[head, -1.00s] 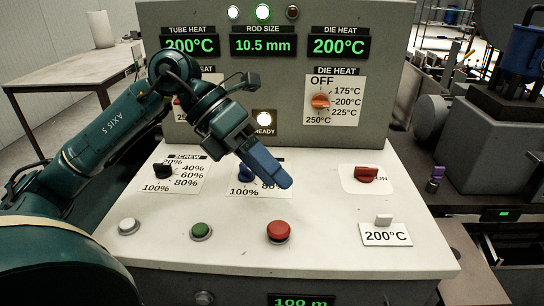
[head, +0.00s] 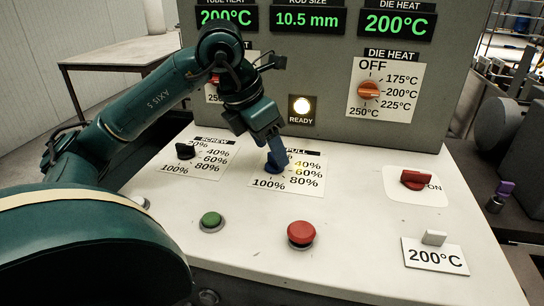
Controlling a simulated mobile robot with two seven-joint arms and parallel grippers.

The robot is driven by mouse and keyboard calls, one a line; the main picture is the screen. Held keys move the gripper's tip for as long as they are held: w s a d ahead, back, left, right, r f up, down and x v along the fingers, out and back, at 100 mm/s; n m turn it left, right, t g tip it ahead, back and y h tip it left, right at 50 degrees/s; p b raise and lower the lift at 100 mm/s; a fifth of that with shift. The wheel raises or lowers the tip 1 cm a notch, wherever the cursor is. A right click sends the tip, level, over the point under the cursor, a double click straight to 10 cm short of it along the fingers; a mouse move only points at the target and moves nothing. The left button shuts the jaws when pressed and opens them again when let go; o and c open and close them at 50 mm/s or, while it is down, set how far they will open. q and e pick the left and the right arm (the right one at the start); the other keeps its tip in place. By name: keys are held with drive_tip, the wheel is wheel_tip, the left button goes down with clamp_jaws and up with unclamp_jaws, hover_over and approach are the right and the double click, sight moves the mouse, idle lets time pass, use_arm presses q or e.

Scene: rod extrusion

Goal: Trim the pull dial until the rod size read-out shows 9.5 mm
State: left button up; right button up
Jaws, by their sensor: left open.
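The blue pull dial (head: 278,160) sits on the white sloped panel, with its 40%, 60%, 80% and 100% marks showing to the right and below. My left gripper (head: 276,150) is at the dial, its blue fingers just over the knob and partly hiding it. It is open; I cannot tell whether the fingers touch the knob. The rod size read-out (head: 308,19) shows 10.5 mm in green. My right gripper is not in view.
The black screw dial (head: 185,151) is left of the pull dial. A green button (head: 211,221) and a red button (head: 301,234) are in front. A red switch (head: 414,180) marked ON is to the right. The READY lamp (head: 302,106) is lit.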

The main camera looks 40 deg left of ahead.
sight(275, 162)
use_arm(q)
drive_tip(key=shift+x, duration=1.1)
drive_tip(key=shift+c, duration=1.3)
drive_tip(key=c, duration=0.7)
drive_tip(key=shift+c, duration=0.2)
